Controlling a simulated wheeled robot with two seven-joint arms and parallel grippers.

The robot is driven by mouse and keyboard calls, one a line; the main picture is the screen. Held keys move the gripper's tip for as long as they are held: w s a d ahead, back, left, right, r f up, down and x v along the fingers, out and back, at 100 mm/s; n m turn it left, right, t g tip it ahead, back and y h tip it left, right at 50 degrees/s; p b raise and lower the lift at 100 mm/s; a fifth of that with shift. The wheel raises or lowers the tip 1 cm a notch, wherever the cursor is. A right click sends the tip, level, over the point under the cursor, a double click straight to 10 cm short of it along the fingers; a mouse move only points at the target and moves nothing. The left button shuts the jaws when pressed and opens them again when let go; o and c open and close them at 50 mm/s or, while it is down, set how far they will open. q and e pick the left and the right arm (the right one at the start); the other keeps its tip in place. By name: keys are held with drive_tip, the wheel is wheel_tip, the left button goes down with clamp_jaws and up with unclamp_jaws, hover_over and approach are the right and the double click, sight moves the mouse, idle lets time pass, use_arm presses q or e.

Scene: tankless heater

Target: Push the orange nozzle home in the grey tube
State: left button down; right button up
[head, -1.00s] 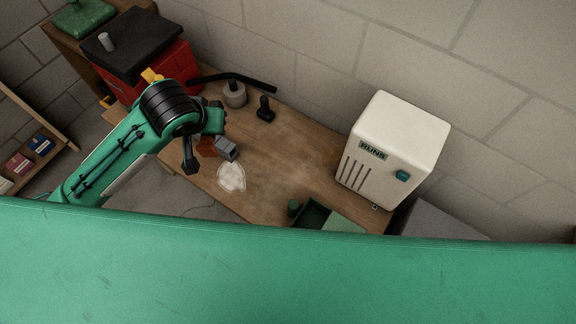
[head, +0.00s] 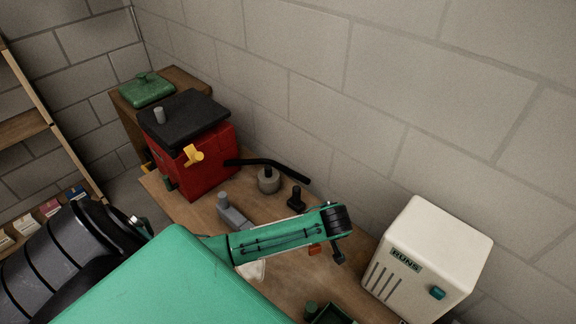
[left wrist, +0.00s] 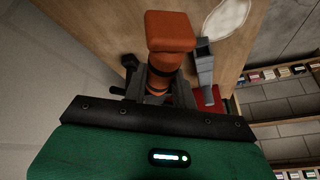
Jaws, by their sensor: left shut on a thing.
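The orange nozzle (left wrist: 180,30) is gripped in my left gripper (left wrist: 155,82), its block-shaped head facing up in the left wrist view. In the head view the nozzle (head: 315,249) shows as a small orange patch beside the left gripper (head: 336,254), above the right part of the bench. A grey fitting with an upright stub, seemingly the grey tube (head: 233,216), sits on the bench left of the gripper, apart from the nozzle. It also shows in the left wrist view (left wrist: 204,66), right of the nozzle. My right gripper is out of view.
A red box (head: 210,162) with a black lid and yellow tap stands at the back left. A black bent pipe (head: 275,168), grey round weight (head: 268,181) and black stand (head: 296,199) are behind my arm. A white heater (head: 428,262) stands at right. A pale patch (left wrist: 227,17) lies on the bench.

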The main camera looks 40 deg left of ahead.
use_arm(q)
drive_tip(key=s+a+f+n+g, duration=0.1)
drive_tip(key=s+f+n, duration=0.1)
drive_tip(key=f, duration=0.3)
drive_tip(key=s+a+f+n+g+b, duration=0.1)
drive_tip(key=s+f, duration=0.1)
drive_tip(key=f, duration=0.3)
drive_tip(key=s+a+f+n+g, duration=0.1)
drive_tip(key=s+a+f+n, duration=0.1)
drive_tip(key=f, duration=0.3)
drive_tip(key=shift+s+f+n, duration=0.15)
drive_tip(key=shift+f+n, duration=0.15)
drive_tip(key=shift+g, duration=0.3)
drive_tip(key=shift+d+r+p, duration=0.15)
drive_tip(key=shift+p, duration=0.15)
drive_tip(key=shift+w+a, duration=0.15)
drive_tip(key=shift+a, duration=1.25)
drive_tip(key=shift+w+a, duration=0.15)
drive_tip(key=shift+a, duration=1.4)
drive_tip(key=shift+p, duration=1.1)
drive_tip(key=shift+w+a, duration=0.15)
drive_tip(key=shift+a, duration=1.6)
